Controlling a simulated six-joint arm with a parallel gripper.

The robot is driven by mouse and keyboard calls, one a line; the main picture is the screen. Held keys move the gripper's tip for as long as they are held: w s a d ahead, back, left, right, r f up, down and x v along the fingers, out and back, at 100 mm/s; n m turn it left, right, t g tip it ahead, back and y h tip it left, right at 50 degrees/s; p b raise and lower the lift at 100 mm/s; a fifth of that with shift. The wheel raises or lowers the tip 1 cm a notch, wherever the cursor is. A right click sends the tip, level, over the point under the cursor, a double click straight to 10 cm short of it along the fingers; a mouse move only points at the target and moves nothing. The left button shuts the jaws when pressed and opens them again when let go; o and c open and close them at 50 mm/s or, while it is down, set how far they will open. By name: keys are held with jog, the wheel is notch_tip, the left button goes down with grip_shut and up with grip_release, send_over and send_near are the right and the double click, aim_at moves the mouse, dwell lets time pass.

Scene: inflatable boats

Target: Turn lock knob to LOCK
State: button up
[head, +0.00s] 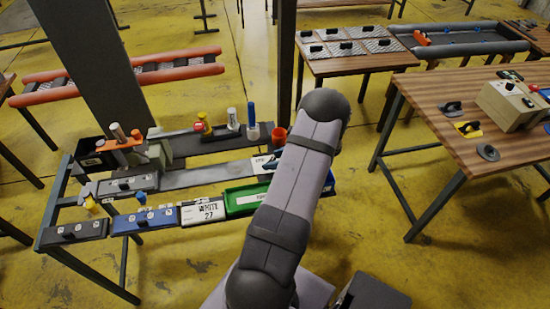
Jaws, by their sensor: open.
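No label reading LOCK can be made out, so I cannot tell which knob is the lock knob. Candidates on the left bench are a black panel with small knobs (75,231), a blue panel with knobs (145,220) and a black panel with one dark knob (128,184). On the right table are a black knob plate (452,108), a yellow plate with a dark knob (468,129) and a grey knob plate (488,152). My arm rises through the middle of the head view. My gripper does not show.
A green tray (245,199) and a white sign marked 27 (203,212) sit on the left bench. A dark post (285,60) stands behind my arm. Beyond are a red inflatable boat (115,75) and a grey one (455,40). Yellow floor lies open between the benches.

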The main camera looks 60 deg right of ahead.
jog(key=c, duration=1)
jog(key=shift+d+n+b, duration=0.15)
jog(key=shift+n+b, duration=0.15)
jog(key=shift+n, duration=0.1)
jog(key=n+y+b, duration=0.3)
jog(key=shift+w+d+f+g+b, duration=0.15)
jog(key=shift+d+f+g+b, duration=0.1)
jog(key=shift+f+g+b, duration=0.1)
jog(key=n+g+y+b, duration=0.1)
jog(key=n+y+b, duration=0.1)
jog(key=n+b, duration=0.1)
jog(key=shift+w+d+r+n+b, duration=0.1)
jog(key=shift+n+b, duration=0.3)
jog(key=shift+b, duration=0.05)
jog(key=shift+r+n+g+y+b, duration=0.15)
jog(key=shift+n+g+y+b, duration=0.2)
jog(key=shift+n+y+b, duration=0.2)
jog(key=shift+w+r, duration=0.1)
jog(key=shift+n, duration=0.25)
